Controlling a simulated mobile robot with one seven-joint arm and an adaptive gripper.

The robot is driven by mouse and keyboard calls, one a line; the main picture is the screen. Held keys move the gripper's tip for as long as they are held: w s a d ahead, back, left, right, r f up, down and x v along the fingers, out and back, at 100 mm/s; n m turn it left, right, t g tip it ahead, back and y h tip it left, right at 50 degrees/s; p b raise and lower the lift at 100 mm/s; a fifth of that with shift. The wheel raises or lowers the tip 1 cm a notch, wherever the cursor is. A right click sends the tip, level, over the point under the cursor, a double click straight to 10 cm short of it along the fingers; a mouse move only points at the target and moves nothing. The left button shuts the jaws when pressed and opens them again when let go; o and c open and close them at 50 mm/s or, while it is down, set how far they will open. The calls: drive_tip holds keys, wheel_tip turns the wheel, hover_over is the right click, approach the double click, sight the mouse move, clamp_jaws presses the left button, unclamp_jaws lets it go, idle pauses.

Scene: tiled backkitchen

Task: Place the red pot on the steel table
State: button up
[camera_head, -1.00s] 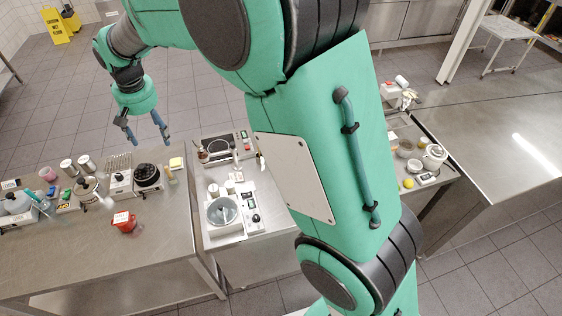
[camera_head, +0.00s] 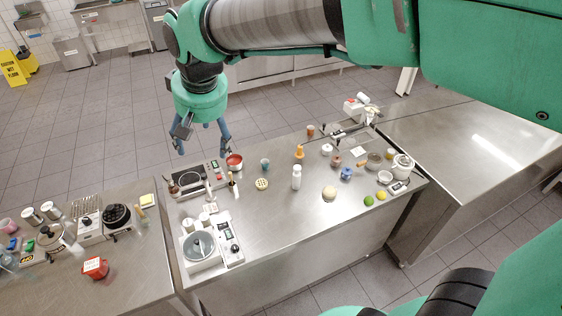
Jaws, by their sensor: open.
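A red pot-like vessel (camera_head: 97,269) with a white label stands on the left steel table (camera_head: 135,285), near its front right. A second, smaller red-topped container (camera_head: 234,161) stands on the middle steel table (camera_head: 290,235), beside a hotplate; I cannot tell for certain which one the task names. A right steel table (camera_head: 470,150) has a wide bare top. My gripper (camera_head: 204,147) is open and empty, pointing down. In the picture it shows above the back left of the middle table, apart from both red things.
A scale with a round steel pan (camera_head: 201,247) and a hotplate (camera_head: 190,180) fill the middle table's left end. A white bottle (camera_head: 296,177), a lime (camera_head: 368,200) and small items stand farther right. A gap separates left and middle tables. The middle table's front is clear.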

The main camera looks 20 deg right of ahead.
drive_tip(key=s+d+f+m+t, duration=0.1)
drive_tip(key=s+d, duration=0.6)
drive_tip(key=s, duration=0.4)
drive_tip(key=s+d+f+t+h, duration=0.1)
drive_tip(key=s+d, duration=0.6)
drive_tip(key=s, duration=0.3)
drive_tip(key=shift+s+d+m, duration=0.15)
drive_tip(key=shift+s+m, duration=0.2)
drive_tip(key=shift+m, duration=0.05)
drive_tip(key=shift+f, duration=0.15)
wheel_tip(320, 180, down, 15)
drive_tip(key=b, duration=1.4)
drive_tip(key=shift+r+b, duration=0.2)
drive_tip(key=shift+b, duration=0.2)
